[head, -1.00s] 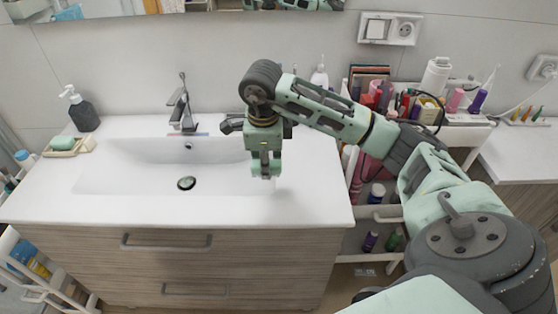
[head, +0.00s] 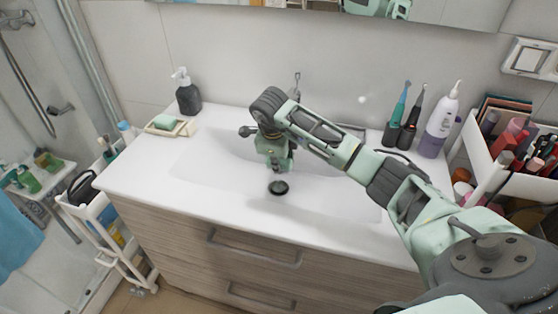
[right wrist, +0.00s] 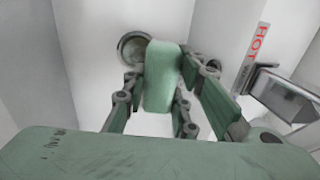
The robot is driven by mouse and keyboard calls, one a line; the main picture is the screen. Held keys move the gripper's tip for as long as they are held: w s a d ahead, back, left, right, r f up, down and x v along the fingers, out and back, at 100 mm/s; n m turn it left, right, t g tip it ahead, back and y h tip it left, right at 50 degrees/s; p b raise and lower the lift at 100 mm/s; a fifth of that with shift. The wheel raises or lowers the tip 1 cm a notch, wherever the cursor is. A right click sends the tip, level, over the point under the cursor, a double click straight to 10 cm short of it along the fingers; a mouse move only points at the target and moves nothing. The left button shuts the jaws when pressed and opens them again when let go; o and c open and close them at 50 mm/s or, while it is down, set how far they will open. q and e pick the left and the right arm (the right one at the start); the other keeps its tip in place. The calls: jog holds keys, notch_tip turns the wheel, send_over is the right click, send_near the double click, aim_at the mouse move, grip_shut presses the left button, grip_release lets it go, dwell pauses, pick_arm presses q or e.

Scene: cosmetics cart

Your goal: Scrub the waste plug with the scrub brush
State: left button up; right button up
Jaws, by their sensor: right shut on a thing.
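The dark round waste plug (head: 278,188) sits in the white sink basin (head: 215,165). In the right wrist view the plug (right wrist: 131,46) is a metal ring with a dark centre, partly hidden behind a green block. My right gripper (head: 277,166) points down just above the plug. In the right wrist view my gripper (right wrist: 160,92) is shut on this green block, which appears to be the scrub brush (right wrist: 161,80). Its bristles are hidden, and I cannot tell whether it touches the plug. My left gripper is not in view.
The faucet (right wrist: 283,95) stands close to my right gripper, with a red "HOT" label near it. A soap dispenser (head: 187,92) and a soap dish (head: 168,125) stand on the left of the counter. Electric toothbrushes (head: 407,118) and a lotion bottle (head: 438,122) stand on the right.

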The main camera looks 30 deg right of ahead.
jog(key=shift+s+f+b, duration=0.1)
jog(key=shift+f+b, duration=0.35)
jog(key=shift+f, duration=0.3)
notch_tip(320, 180, down, 4)
jog(key=b, duration=0.3)
jog(key=shift+f, duration=0.1)
jog(key=shift+s+a+r+p, duration=0.35)
jog(key=shift+s+a+p, duration=0.4)
jog(key=shift+a+p, duration=0.15)
jog(key=shift+s+a, duration=0.25)
jog(key=shift+a, duration=0.05)
jog(key=shift+f, duration=0.1)
